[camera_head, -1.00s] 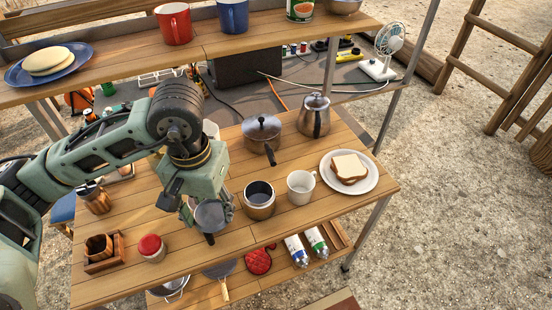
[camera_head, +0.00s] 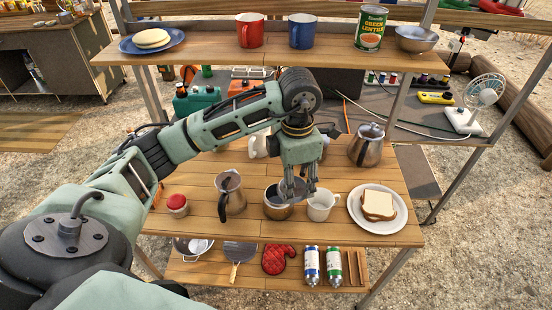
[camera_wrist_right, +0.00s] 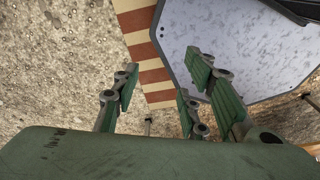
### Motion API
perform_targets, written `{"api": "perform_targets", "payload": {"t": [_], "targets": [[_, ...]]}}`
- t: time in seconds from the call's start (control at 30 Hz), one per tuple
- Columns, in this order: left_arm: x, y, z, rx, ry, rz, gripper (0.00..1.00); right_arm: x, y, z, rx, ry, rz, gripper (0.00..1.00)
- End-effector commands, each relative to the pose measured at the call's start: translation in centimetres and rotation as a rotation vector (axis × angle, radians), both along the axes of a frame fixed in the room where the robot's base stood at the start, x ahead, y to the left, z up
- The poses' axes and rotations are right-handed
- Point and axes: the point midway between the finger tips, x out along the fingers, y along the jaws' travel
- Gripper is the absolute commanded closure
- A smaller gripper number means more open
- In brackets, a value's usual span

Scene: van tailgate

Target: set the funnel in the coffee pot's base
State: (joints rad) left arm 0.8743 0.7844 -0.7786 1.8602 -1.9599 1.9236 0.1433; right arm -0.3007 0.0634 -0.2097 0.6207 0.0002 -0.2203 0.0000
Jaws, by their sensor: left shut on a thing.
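My left gripper (camera_head: 296,188) points down from the arm crossing the head view and is shut on the funnel (camera_head: 289,188), a small grey metal piece mostly covered by the fingers. The funnel is over the coffee pot's base (camera_head: 277,209), an open metal cup on the wooden table. Whether it is inside the rim or just above it, I cannot tell. A metal pot part with a dark handle (camera_head: 231,192) stands left of the base. My right gripper (camera_wrist_right: 163,88) is open and empty in the right wrist view, above the ground.
A white mug (camera_head: 321,207) stands close right of the base. Farther right is a plate (camera_head: 399,212) with a sandwich. A steel kettle (camera_head: 368,146) is behind, and a red-lidded jar (camera_head: 177,205) is at left. The upper shelf (camera_head: 341,58) holds mugs and a can.

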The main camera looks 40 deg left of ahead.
Motion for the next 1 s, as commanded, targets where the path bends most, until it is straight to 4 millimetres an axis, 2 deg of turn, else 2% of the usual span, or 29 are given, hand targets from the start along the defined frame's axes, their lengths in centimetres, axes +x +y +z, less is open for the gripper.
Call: {"api": "perform_targets", "payload": {"t": [0.1, 0.23, 0.5, 0.7, 0.83, 1.0], "targets": [[1.2, 1.4, -0.2, -0.003, 0.004, 0.378, 0.8, 0.0, -1.1, 0.7, -0.013, -0.001, 0.0, 0.6], [2.3, 3.1, -0.7, -0.005, 0.005, 0.798, 0.8, 0.1, -2.2, 1.1, -0.026, -0.002, -0.004, 0.6], [3.8, 6.4, -1.8, -0.008, 0.002, 1.589, 0.8, 0.1, -2.6, 2.0, -0.03, -0.002, -0.006, 0.6], [4.3, 7.9, -2.4, -0.013, -0.001, 1.921, 0.8, 0.1, -1.7, 2.2, -0.02, -0.001, -0.006, 0.6], [4.4, 8.2, -2.6, -0.014, -0.004, 2.001, 0.8, 0.0, -1.0, 2.2, -0.012, -0.001, -0.005, 0.6], [4.4, 8.3, -3.0, -0.013, -0.004, 2.012, 0.8, 0.0, -0.8, 1.9, -0.009, 0.0, -0.004, 0.6]]}}
